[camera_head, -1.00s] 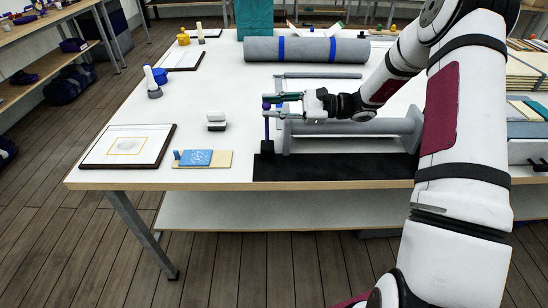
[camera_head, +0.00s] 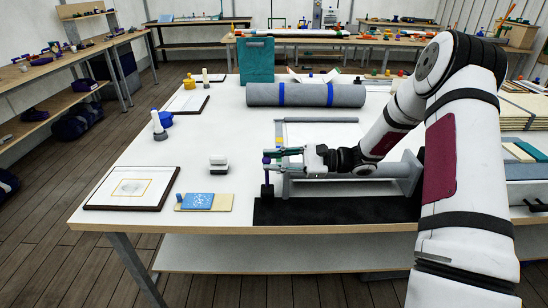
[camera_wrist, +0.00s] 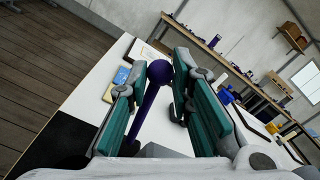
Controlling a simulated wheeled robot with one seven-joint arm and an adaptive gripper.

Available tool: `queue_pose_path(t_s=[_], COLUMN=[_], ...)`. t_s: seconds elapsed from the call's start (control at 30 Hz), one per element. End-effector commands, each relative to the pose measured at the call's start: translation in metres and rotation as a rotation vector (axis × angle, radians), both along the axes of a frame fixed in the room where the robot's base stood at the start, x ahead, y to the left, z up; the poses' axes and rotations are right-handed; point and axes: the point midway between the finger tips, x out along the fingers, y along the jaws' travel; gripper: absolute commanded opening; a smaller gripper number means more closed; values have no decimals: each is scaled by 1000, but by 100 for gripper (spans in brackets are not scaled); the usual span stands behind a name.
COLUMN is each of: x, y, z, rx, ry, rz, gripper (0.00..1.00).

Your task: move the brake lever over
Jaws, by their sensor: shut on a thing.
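The brake lever (camera_head: 267,176) is a purple rod with a round knob, standing about upright at the left end of a grey roller frame (camera_head: 345,172). In the wrist view, the lever's purple knob and rod (camera_wrist: 147,104) lie between the green-padded fingers. My gripper (camera_head: 276,158) comes in from the right and is shut on the lever near its top. In the wrist view, my gripper (camera_wrist: 160,82) has one finger on each side of the rod. The exact contact is partly hidden.
A black mat (camera_head: 330,211) lies under the frame at the table's front edge. A rolled grey bundle (camera_head: 306,95) lies behind it.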

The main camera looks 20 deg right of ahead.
Motion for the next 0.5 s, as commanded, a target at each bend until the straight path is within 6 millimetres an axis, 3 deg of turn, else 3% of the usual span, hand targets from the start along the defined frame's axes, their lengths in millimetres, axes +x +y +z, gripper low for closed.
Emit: queue_pose_path(t_s=[0.5], x=[-13], y=[3], z=[-6], rx=[-2], ry=[5], rz=[-1], gripper=[5])
